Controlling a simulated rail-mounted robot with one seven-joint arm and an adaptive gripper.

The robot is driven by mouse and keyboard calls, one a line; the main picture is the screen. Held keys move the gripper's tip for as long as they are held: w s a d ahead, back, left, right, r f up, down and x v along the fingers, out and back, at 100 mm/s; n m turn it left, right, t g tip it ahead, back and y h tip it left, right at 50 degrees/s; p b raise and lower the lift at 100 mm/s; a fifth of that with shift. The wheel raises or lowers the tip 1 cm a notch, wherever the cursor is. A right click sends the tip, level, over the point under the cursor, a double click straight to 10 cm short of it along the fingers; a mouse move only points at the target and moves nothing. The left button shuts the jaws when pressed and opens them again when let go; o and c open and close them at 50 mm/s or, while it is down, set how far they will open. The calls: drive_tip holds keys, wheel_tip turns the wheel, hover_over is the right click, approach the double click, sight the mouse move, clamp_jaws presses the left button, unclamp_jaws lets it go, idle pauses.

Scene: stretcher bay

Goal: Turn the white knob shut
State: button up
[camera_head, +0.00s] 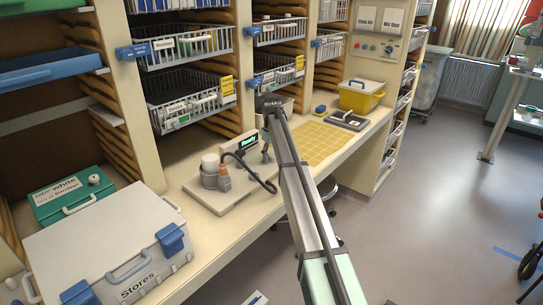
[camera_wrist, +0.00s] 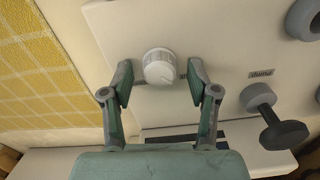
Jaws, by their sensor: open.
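In the wrist view, the white knob (camera_wrist: 159,66) is round and ribbed and stands on a pale panel (camera_wrist: 225,35). My gripper (camera_wrist: 162,84) is open. Its two fingers stand on either side of the knob, with a visible gap on each side, and nothing is held. In the head view, my arm reaches over the counter and its far end (camera_head: 272,104) is near the back, by the device with a green display reading "Ready" (camera_head: 248,141). The knob is not seen clearly in the head view.
Grey fittings (camera_wrist: 262,101) stand right of the knob in the wrist view. A yellow grid mat (camera_head: 318,143) lies on the counter, with a yellow bin (camera_head: 358,97) behind it. A white Stores case (camera_head: 100,245) and a green box (camera_head: 72,197) stand at left.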

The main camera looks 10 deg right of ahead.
sight(272, 156)
wheel_tip(272, 156, up, 12)
idle(0.5)
drive_tip(key=shift+s+f, duration=0.1)
